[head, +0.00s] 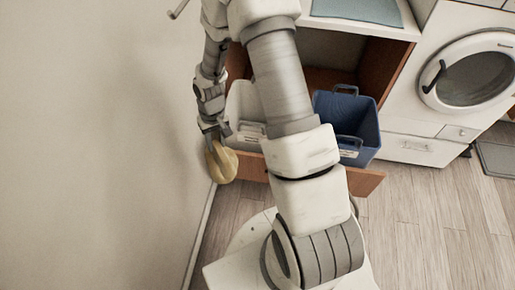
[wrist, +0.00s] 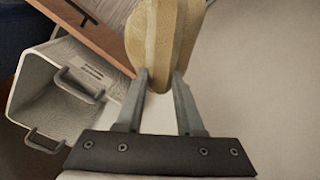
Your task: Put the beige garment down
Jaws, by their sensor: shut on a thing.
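The beige garment (head: 221,162) is a bunched, folded piece of cloth at the left, close to the wall. My gripper (head: 212,133) points down and is shut on its upper part. In the wrist view my gripper (wrist: 160,82) has its two fingers on either side of the beige garment (wrist: 158,40), which reaches past the top edge of the picture. In the head view the garment hangs beside the left end of the pulled-out drawer. I cannot tell whether it touches the drawer or the wall.
A white bin (head: 245,108) and a blue bin (head: 350,118) stand in the open drawer (head: 365,181). The white bin also shows in the wrist view (wrist: 45,92). A wall (head: 100,140) bounds the left. A washing machine (head: 465,80) stands right.

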